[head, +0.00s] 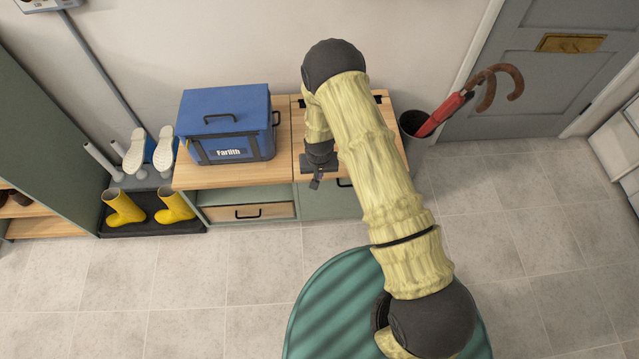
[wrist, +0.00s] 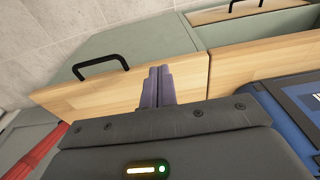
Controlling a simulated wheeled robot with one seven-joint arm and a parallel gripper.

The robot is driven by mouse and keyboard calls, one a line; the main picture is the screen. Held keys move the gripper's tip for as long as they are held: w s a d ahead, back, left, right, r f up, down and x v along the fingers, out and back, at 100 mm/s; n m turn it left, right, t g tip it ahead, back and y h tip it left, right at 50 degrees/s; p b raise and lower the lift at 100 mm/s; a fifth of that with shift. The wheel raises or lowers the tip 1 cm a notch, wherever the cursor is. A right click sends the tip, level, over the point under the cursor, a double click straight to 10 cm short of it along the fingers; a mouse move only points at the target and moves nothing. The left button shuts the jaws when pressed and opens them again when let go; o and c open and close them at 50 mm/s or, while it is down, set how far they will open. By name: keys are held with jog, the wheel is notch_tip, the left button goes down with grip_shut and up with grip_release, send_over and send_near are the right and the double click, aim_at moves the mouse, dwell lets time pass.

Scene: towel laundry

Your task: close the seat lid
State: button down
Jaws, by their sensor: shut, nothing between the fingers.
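The seat lid (head: 377,119) is the pale wood panel forming the right part of the bench top, with black hinges at its back edge. It lies flat and looks about level with the wood top to its left, though my arm hides much of it. The lid also shows in the wrist view (wrist: 100,95). My gripper (head: 315,184) is shut and empty, at the lid's front edge near its left side. In the wrist view the closed fingertips (wrist: 160,70) overlap the lid's front edge; whether they touch it I cannot tell.
A blue cooler box (head: 227,122) stands on the bench's left part, above a wooden drawer (head: 249,212). Yellow boots (head: 124,208) sit on a dark tray to the left. A bin with a red umbrella (head: 440,113) stands right of the bench. Floor is clear in front.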

jog(key=s, duration=0.1)
jog(key=s+r, duration=0.1)
jog(key=s, duration=0.3)
jog(key=shift+d+r, duration=0.15)
jog(key=shift+d, duration=0.2)
jog(key=s+d+r, duration=0.1)
jog(key=d+r, duration=0.3)
jog(key=r, duration=0.6)
jog(key=d+r, duration=0.4)
jog(key=r, duration=0.6)
jog(key=s+d+r+m+t, duration=0.1)
jog(key=s+d+r, duration=0.7)
jog(key=s+r, duration=0.4)
jog(key=w+p+v, duration=0.2)
jog(key=p+v, duration=0.7)
jog(key=w+r+p+v, duration=0.1)
jog(key=w+p+v, duration=0.1)
jog(key=p+v, duration=0.7)
jog(key=shift+w+a, duration=0.15)
jog(key=shift+w, duration=0.15)
